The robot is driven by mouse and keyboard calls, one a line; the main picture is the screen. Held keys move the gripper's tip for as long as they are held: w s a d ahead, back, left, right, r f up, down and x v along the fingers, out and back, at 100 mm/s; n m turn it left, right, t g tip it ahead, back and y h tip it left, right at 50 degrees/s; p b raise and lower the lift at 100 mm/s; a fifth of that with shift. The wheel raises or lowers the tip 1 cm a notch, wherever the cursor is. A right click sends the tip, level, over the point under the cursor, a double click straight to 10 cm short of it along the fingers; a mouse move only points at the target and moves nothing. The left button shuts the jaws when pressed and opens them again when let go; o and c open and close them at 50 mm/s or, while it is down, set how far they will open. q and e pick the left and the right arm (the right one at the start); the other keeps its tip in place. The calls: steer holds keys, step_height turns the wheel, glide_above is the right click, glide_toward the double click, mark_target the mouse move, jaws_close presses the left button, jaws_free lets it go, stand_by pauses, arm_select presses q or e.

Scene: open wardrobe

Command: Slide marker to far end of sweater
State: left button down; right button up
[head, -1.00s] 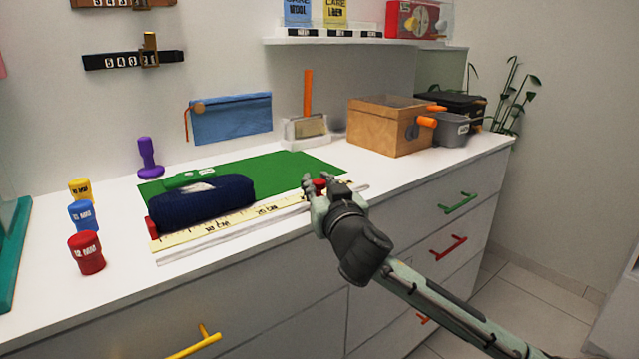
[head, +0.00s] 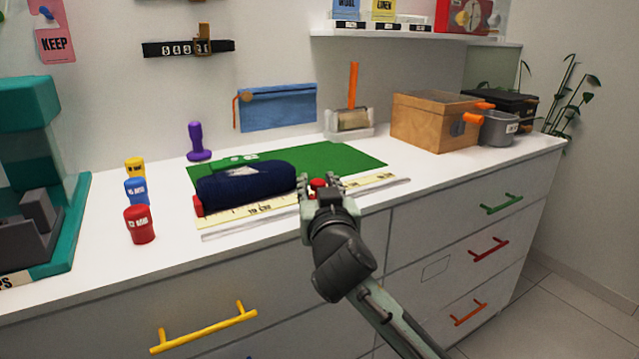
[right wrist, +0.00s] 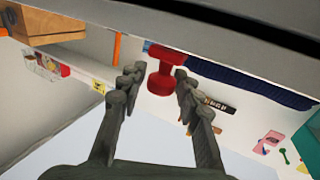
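The sweater is a navy roll (head: 245,187) lying behind a yellow ruler (head: 250,211) on the white dresser top. One red marker (head: 198,206) is at the sweater's left end. Another red marker (head: 318,184) is on the ruler a little right of the sweater's right end. My right gripper (head: 320,183) has its fingers on both sides of this second marker. In the right wrist view the same red marker (right wrist: 160,82) sits closely between the fingertips, with the navy sweater (right wrist: 235,72) to its right. My left gripper is not in view.
A green mat (head: 340,158) lies under and behind the sweater. Red, blue and yellow stamps (head: 139,226) stand at left, beside a teal machine (head: 40,190). A wooden box (head: 430,122) stands at right. The ruler right of my gripper is clear.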

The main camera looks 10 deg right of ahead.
steer(key=shift+o, duration=0.6)
steer(key=s, duration=1.2)
steer(key=shift+a, duration=0.25)
steer(key=shift+f, duration=0.1)
steer(key=s+d+f+g, duration=0.1)
steer(key=d+f+g, duration=0.2)
steer(key=f, duration=0.6)
steer(key=s+d+f+n+g+h, duration=0.1)
steer(key=s+d+f+g, duration=0.15)
steer(key=f, duration=0.65)
steer(key=s+d+f+g, duration=0.1)
steer(key=d+f+g, duration=0.2)
steer(key=f, duration=0.6)
steer(key=s+d+f+g, duration=0.3)
steer(key=s+d+f, duration=0.1)
steer(key=s+f, duration=0.4)
steer(key=s+d+f+n+g, duration=0.1)
steer(key=s+d+f+g, duration=0.2)
steer(key=s+f, duration=0.6)
step_height(320, 180, down, 3)
steer(key=shift+s+d+r+y, duration=0.2)
steer(key=shift+d+y, duration=0.1)
steer(key=shift+d, duration=0.45)
